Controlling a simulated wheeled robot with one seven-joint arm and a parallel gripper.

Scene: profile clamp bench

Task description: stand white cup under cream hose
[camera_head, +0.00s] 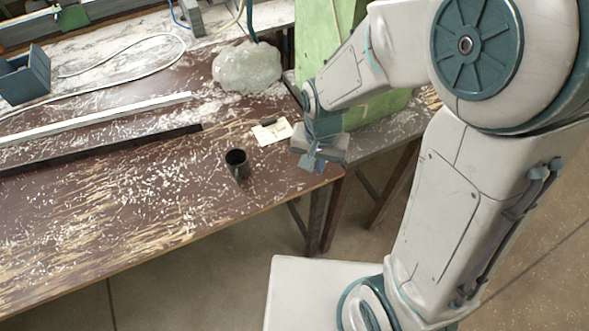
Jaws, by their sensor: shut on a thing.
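My gripper (312,163) is low over the right end of the brown table, pointing down. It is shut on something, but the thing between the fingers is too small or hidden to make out. No white cup can be made out. A black cup (237,164) stands upright on the table, left of my gripper and apart from it. A thin cream hose (236,17) hangs at the top edge, above the pale back part of the bench; its upper end is out of view.
A blue hose (178,14) and a dark hose (250,22) hang nearby. White (100,118) and black (95,150) bars lie left. The front table is clear.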

